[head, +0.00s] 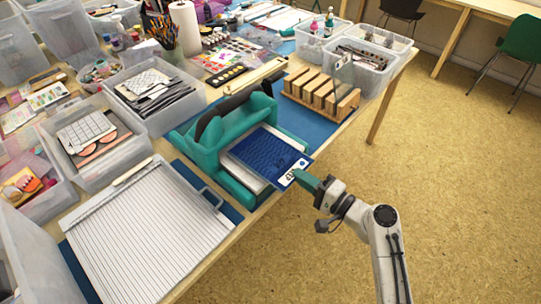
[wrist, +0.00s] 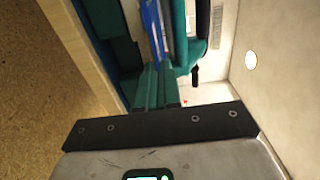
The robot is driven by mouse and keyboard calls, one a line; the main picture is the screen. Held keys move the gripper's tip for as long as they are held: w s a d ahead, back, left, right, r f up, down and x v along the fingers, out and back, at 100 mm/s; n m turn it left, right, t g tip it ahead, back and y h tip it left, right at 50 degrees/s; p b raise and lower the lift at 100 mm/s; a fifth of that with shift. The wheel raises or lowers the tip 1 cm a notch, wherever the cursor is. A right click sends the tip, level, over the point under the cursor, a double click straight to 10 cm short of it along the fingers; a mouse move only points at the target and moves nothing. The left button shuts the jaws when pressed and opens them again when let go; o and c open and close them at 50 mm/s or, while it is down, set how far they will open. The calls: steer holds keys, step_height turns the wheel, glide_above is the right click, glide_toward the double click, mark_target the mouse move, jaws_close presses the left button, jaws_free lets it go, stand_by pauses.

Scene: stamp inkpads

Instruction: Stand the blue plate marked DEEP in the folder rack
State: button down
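The blue plate (head: 268,150) has a textured face and a white label at its near right end; the label is too small to read. It lies over the white bed of a teal press (head: 215,135), its near end sticking out past the bed. My gripper (head: 308,180) has its teal fingers at the labelled end. In the wrist view the fingers (wrist: 157,85) are close together, with the blue plate (wrist: 153,25) seen edge-on at their tips, so they look shut on it. The wooden folder rack (head: 320,98), with several upright slats, stands behind and right of the press.
The blue mat (head: 300,126) is bare between press and rack. Open floor lies right of the table.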

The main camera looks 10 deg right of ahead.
steer(key=shift+s+d+r+p, duration=0.2)
steer(key=shift+s+r+p, duration=0.05)
steer(key=shift+r+p, duration=0.3)
steer(key=shift+s+d+r+p, duration=0.15)
steer(key=shift+s+r+p, duration=0.1)
steer(key=shift+r+p, duration=0.25)
steer(key=s+d+r+p, duration=0.2)
steer(key=s+d+r, duration=0.1)
steer(key=s+d, duration=0.3)
steer(key=s+d+r+p, duration=0.3)
steer(key=s+d+r, duration=0.1)
steer(key=s, duration=0.6)
steer(key=shift+d+p, duration=0.3)
steer(key=shift+d, duration=0.6)
